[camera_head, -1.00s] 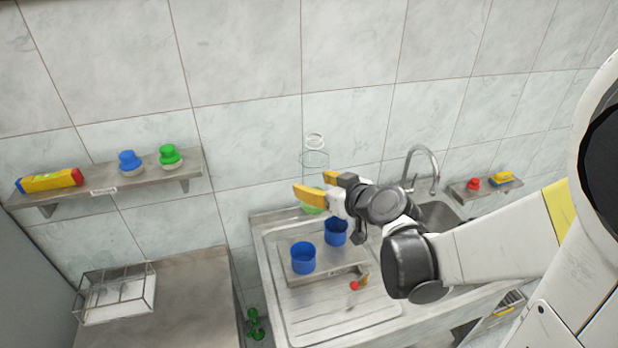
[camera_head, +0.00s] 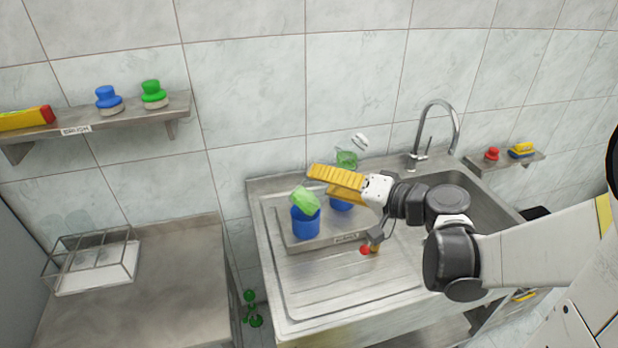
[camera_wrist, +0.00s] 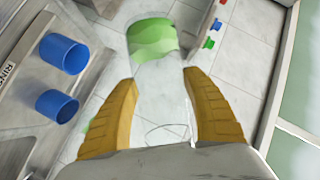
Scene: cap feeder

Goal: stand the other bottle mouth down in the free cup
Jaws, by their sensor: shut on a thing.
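My gripper (camera_head: 336,181) has yellow fingers and is shut on a clear bottle whose green part (camera_head: 304,200) shows beyond the fingertips. In the wrist view the glass runs between the fingers (camera_wrist: 165,118) to this green part (camera_wrist: 152,40). The bottle is tilted; which end is its mouth is unclear. In the head view its green part overlaps the opening of the left blue cup (camera_head: 306,224); in the wrist view it is apart from that cup (camera_wrist: 63,52). The right blue cup (camera_head: 341,203) is partly behind my fingers. Another green patch (camera_head: 346,160) shows behind them; its owner is unclear.
The cups stand on a labelled grey tray (camera_head: 345,238) on the sink drainer. A small red-ended object (camera_head: 365,250) is near its front. The tap (camera_head: 422,135) stands at the right rear. A wall shelf (camera_head: 125,118) holds two brushes. The drainer front is clear.

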